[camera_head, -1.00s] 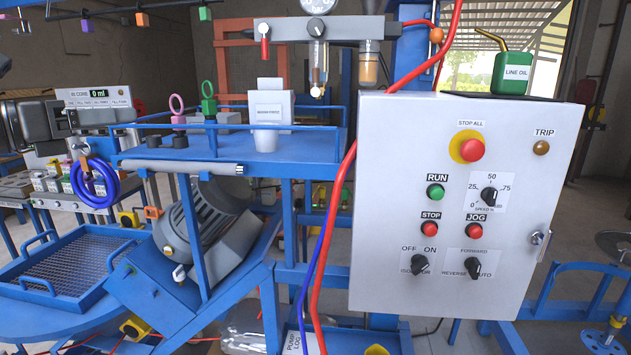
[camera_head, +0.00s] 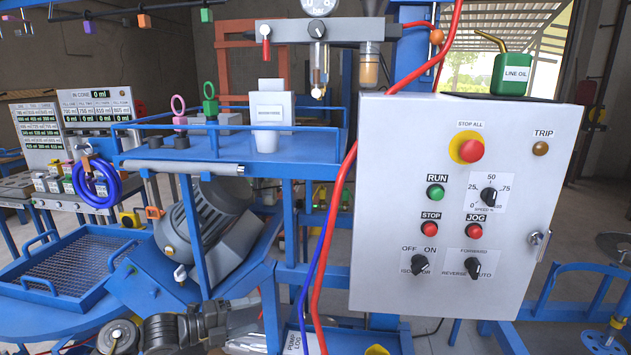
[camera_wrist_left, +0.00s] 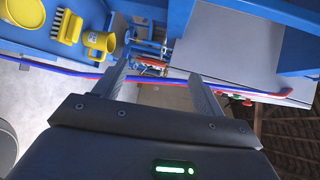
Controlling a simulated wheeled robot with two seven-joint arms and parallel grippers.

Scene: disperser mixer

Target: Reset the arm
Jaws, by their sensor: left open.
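My left gripper (camera_head: 254,323) shows low in the head view, in front of the blue frame and below the grey motor. My left forearm comes in along the bottom edge. In the left wrist view the two fingers of the left gripper (camera_wrist_left: 158,75) stand apart with nothing held between them. My right gripper is not in view.
A grey control box (camera_head: 390,200) with buttons and switches fills the right. Red and blue hoses hang left of it. A grey motor (camera_head: 205,225) sits in the blue frame. A mesh tray (camera_head: 60,232) stands left. The wrist view shows a yellow mug (camera_wrist_left: 99,41).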

